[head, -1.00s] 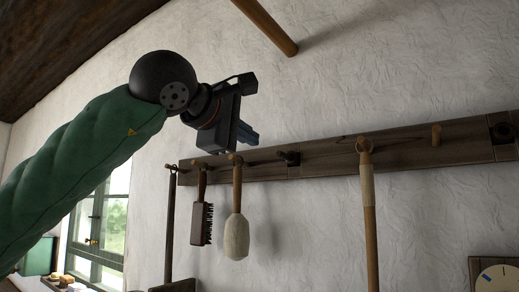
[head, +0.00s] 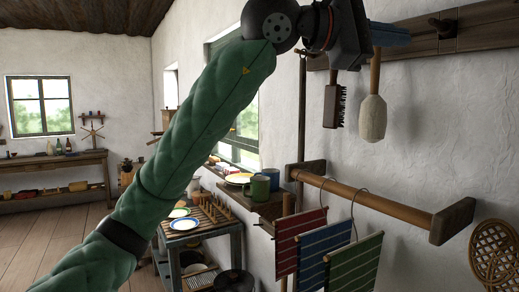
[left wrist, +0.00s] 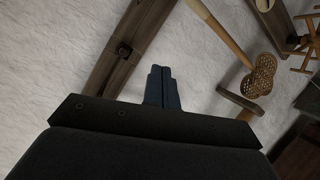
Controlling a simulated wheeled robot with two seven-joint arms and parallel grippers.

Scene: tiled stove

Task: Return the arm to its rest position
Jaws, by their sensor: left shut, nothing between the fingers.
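My left arm in its green sleeve rises across the head view from the lower left to the top. My left gripper (head: 390,34) is at the top, in front of the peg rail and the upper handles of the hanging tools. Its blue fingers are shut and empty. In the left wrist view the fingers (left wrist: 162,88) lie side by side, with the dark wooden peg rail (left wrist: 128,45) and white wall beyond. My right gripper does not show in any view.
A dark brush (head: 334,105) and a pale round-headed tool (head: 373,117) hang below the peg rail (head: 478,27). Lower down, a wooden bar (head: 375,205) carries red, blue and green striped cloths (head: 301,242). Mugs (head: 260,189) stand on a shelf by the window. Floor at the left is clear.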

